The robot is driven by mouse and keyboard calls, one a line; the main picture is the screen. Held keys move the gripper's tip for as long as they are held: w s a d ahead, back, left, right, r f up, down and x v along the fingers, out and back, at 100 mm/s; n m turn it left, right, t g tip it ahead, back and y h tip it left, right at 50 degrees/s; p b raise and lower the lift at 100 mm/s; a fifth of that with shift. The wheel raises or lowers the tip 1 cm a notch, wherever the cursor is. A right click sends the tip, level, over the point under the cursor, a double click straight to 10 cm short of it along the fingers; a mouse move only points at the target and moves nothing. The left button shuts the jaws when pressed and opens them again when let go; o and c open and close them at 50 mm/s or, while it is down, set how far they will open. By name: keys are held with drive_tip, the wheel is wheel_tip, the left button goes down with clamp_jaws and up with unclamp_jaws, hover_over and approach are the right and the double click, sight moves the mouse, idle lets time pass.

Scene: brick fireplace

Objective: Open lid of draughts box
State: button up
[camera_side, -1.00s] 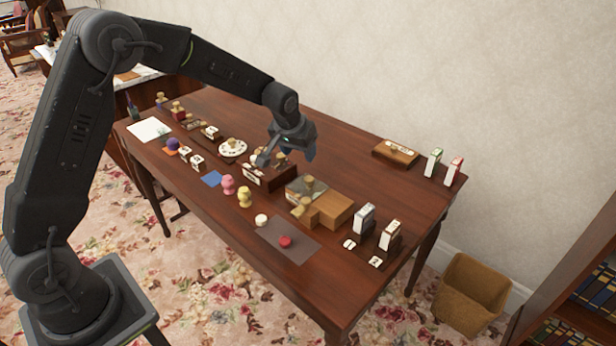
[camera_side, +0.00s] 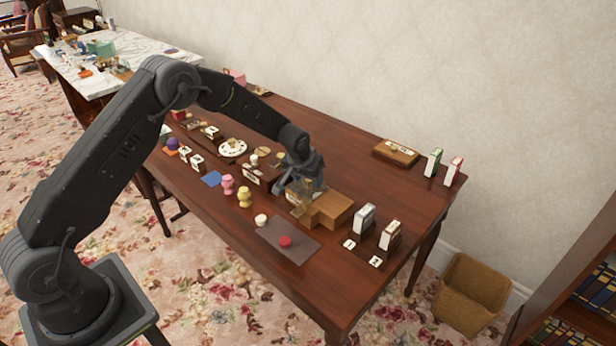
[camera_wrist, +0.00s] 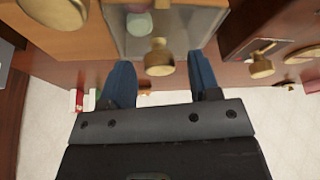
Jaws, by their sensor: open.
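A box with a pale, see-through-looking top and a brass knob stands between other boxes in the wrist view; its top (camera_wrist: 185,22) shows whitish and pinkish round shapes beneath. I take it for the draughts box, but no label shows. Its brass knob (camera_wrist: 160,60) sits between the two blue fingers. My gripper (camera_side: 303,186) is low over this box in the side view and hides most of it. The fingers are open, one on each side of the knob, with gaps visible; they do not hold it. The lid appears shut.
A wooden box (camera_side: 334,208) stands close on the right. A dark box with a brass knob (camera_wrist: 262,66) is beside it in the wrist view.

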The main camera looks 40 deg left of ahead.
drive_tip(key=shift+c, duration=0.4)
clamp_jaws()
drive_tip(key=shift+d, duration=0.1)
drive_tip(key=d, duration=0.7)
drive_tip(key=shift+o, duration=0.4)
unclamp_jaws()
drive_tip(key=shift+r, duration=0.1)
